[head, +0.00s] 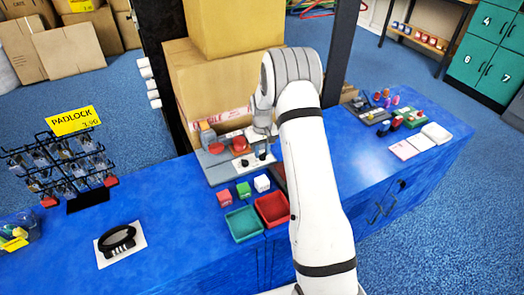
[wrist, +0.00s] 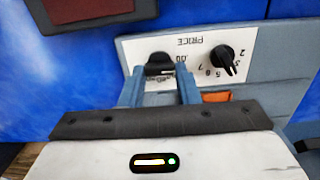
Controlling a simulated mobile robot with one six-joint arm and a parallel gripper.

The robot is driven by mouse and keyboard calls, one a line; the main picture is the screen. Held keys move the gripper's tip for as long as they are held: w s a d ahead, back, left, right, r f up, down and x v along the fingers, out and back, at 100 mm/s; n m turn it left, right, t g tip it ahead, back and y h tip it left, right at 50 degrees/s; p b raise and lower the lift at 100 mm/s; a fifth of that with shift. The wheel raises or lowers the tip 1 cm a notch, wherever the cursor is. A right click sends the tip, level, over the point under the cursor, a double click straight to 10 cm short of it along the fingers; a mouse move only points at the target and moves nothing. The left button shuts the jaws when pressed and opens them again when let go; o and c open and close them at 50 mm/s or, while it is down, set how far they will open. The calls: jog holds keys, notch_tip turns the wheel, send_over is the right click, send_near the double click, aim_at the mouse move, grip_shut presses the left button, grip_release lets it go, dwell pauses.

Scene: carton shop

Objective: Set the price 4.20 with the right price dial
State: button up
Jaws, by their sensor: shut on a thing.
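The price panel (wrist: 200,42) is white with the word PRICE, upside down in the wrist view, and carries two black dials. The right price dial (wrist: 159,63) is on the left in that view; my gripper (wrist: 160,74) is shut on it, one finger on each side. A light line on this dial points right, near a label ending in 00. Its other labels are partly hidden by the fingers. The left price dial (wrist: 224,56) points between 3 and 5. In the head view the panel (head: 243,163) is on the grey machine, with my gripper (head: 266,133) above it.
A red tray (head: 272,209) and a green tray (head: 243,224) lie in front of the machine, with small coloured boxes (head: 243,190) beside them. Cardboard boxes (head: 205,85) stand behind. A padlock rack (head: 60,165) stands at the left of the blue counter.

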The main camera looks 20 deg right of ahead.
jog(key=m+b, duration=0.1)
jog(key=m, duration=0.2)
jog(key=shift+f+b, duration=0.1)
jog(key=shift+b, duration=0.2)
jog(key=shift+d+m+b, duration=0.1)
jog(key=shift+m+b, duration=0.4)
jog(key=shift+m, duration=0.8)
jog(key=o, duration=1)
jog(key=shift+r, duration=0.2)
notch_tip(320, 180, up, 8)
jog(key=shift+f, duration=0.15)
